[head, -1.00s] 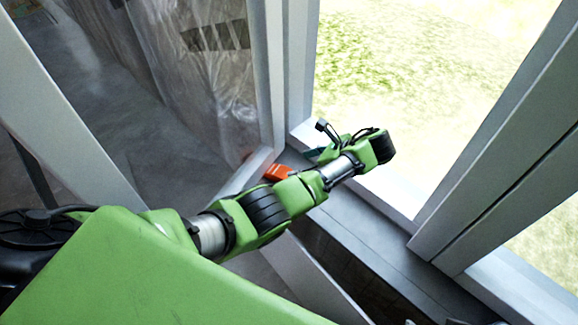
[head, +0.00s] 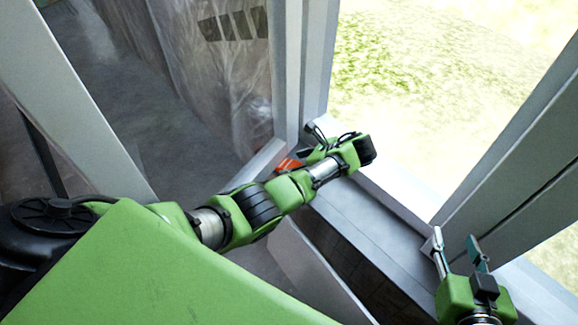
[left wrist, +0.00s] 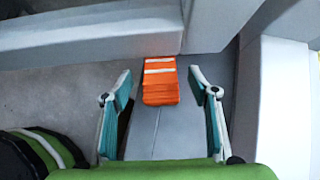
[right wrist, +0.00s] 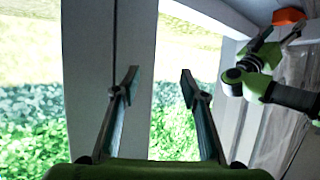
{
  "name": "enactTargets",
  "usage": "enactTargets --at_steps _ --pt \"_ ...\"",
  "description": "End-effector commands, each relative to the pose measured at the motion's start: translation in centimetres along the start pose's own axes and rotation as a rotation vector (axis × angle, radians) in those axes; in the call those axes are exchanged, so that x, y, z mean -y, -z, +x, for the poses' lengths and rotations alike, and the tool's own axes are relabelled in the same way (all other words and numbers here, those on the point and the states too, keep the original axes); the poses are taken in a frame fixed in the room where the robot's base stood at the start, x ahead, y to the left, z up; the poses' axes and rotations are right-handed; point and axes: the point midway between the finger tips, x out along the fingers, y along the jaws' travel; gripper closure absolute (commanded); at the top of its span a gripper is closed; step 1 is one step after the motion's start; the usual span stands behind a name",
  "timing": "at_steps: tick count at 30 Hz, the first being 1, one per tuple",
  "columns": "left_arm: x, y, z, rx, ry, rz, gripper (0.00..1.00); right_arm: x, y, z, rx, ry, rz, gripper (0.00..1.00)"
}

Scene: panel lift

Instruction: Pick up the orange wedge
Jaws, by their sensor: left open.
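The orange wedge (head: 288,164) lies on the grey ledge at the foot of the window frame, partly hidden by my left arm in the head view. In the left wrist view the wedge (left wrist: 160,82) has white stripes and sits ahead, between the line of the two fingers. My left gripper (left wrist: 162,92) is open, with a gap on each side of the wedge. In the head view my left gripper (head: 308,143) is just beside it. My right gripper (head: 454,240) is open and empty by the right frame post. The wedge also shows in the right wrist view (right wrist: 289,16).
A pale frame bar (left wrist: 90,32) runs behind the wedge, and a white post (left wrist: 280,100) stands to its right. The grey ledge (head: 370,240) is clear toward the right. A plastic-covered panel (head: 220,70) stands at the left. Bright windows (head: 400,90) lie beyond.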

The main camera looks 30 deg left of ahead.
Motion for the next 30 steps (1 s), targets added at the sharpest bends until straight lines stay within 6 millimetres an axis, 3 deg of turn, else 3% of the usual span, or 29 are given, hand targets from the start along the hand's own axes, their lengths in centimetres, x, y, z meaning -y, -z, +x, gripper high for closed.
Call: enactTargets --at_steps 6,12,25,26,30 --pt "-0.1 0.1 2.1 0.001 -0.002 0.001 0.46 0.5 3.9 0.3 -0.182 0.010 0.001 0.60" --pt "0.0 0.1 3.1 0.000 -0.001 0.001 0.46 0.8 6.3 -0.1 -0.291 0.017 0.002 0.60" --pt "0.0 0.0 3.4 0.000 0.000 0.001 0.46 0.9 7.3 -0.3 -0.329 0.019 0.002 0.60" --pt "0.0 0.0 3.4 0.000 0.000 0.001 0.51 0.9 7.3 -0.3 -0.329 0.019 0.002 0.60" --pt "0.0 0.0 3.4 0.000 -0.001 0.000 0.87 0.9 7.3 -0.3 -0.329 0.019 0.002 0.60"
